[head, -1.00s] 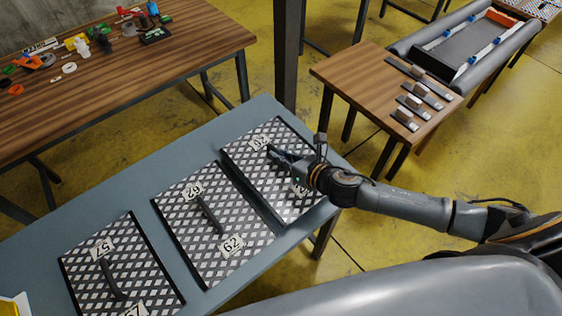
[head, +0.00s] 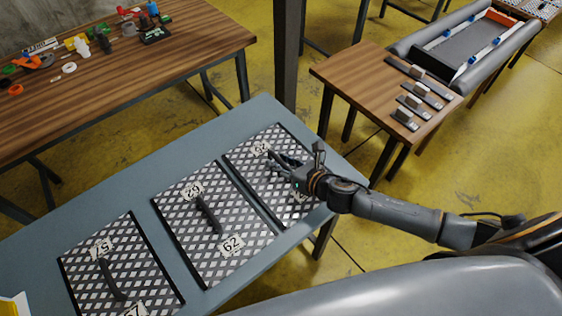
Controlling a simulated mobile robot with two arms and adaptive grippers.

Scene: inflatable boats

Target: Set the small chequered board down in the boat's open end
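Three dark chequered boards with white number labels lie on a blue-grey table (head: 190,152): a left board (head: 85,262), a middle board (head: 175,222) and a right board (head: 245,172). The left and middle boards show dark handles. The right board looks smallest, and my gripper and wrist hide its handle and part of its surface. My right gripper (head: 271,162) is over the right board, fingers spread apart; whether they touch it I cannot tell. The grey inflatable boat (head: 425,88) is at the upper right, with a dark floor. My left gripper is out of view.
A wooden side table (head: 345,72) with several small grey blocks stands between the blue-grey table and the boat. A long wooden table (head: 190,50) with scattered small parts is at the upper left. A dark post (head: 287,55) rises behind the boards. Yellow floor is open at right.

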